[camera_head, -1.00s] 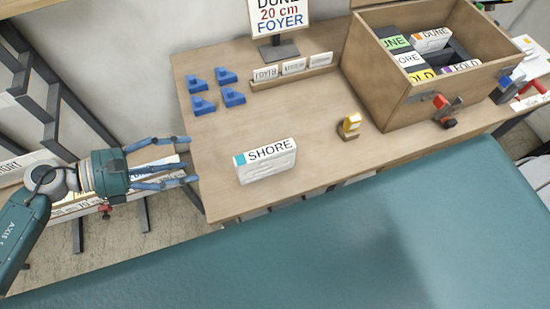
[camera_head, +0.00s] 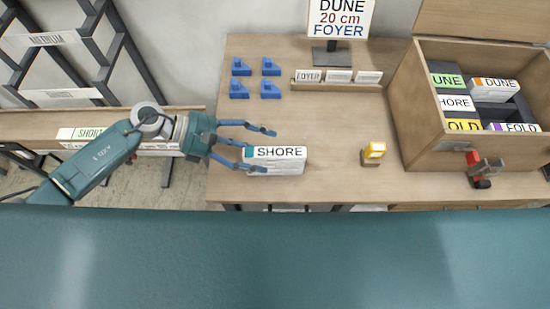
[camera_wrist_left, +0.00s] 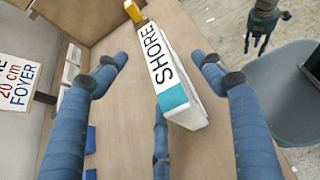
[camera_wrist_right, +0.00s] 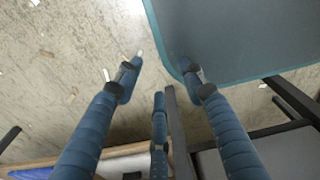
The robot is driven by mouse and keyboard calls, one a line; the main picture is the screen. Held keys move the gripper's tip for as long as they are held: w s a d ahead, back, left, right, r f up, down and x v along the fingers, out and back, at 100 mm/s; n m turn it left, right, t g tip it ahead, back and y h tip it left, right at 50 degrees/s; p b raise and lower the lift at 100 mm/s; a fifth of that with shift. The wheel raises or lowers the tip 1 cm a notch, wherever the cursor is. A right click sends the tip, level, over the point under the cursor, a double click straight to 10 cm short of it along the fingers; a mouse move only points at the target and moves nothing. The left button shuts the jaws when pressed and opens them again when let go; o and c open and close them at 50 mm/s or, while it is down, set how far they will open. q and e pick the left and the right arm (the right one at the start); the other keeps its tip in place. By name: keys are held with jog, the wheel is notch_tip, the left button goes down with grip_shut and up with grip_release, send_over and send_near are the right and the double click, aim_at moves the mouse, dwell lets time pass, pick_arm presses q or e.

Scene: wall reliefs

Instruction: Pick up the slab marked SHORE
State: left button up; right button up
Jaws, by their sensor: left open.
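The slab marked SHORE (camera_head: 280,160) is white with a teal corner and stands on the wooden table near its front edge. My left gripper (camera_head: 262,150) is open at the slab's left end, with its fingers pointing at it. In the left wrist view the SHORE slab (camera_wrist_left: 172,75) lies ahead between the spread fingers (camera_wrist_left: 165,60), and I see no grip on it.
A wooden crate (camera_head: 400,110) with several marked slabs, one also reading SHORE (camera_head: 456,103), stands at the right. A yellow object (camera_head: 373,152), several blue blocks (camera_head: 240,89), a card rack (camera_head: 335,87) and a DUNE sign (camera_head: 340,18) are on the table.

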aim_at(275, 153)
pick_arm(q)
jog(key=p+x, duration=0.2)
jog(key=x, duration=0.2)
jog(key=shift+w+d+f, duration=0.15)
jog(key=shift+d+f, duration=0.05)
jog(key=shift+f, duration=0.15)
jog(key=shift+d+f, duration=0.2)
jog(key=shift+f, duration=0.05)
jog(key=c, duration=1.4)
jog(key=shift+r, duration=0.1)
jog(key=shift+c, duration=1.4)
pick_arm(e)
jog(key=shift+d+r, duration=0.3)
jog(key=shift+r, duration=0.25)
jog(key=shift+d+r, duration=0.25)
jog(key=shift+r, duration=0.3)
pick_arm(q)
jog(key=shift+r, duration=0.1)
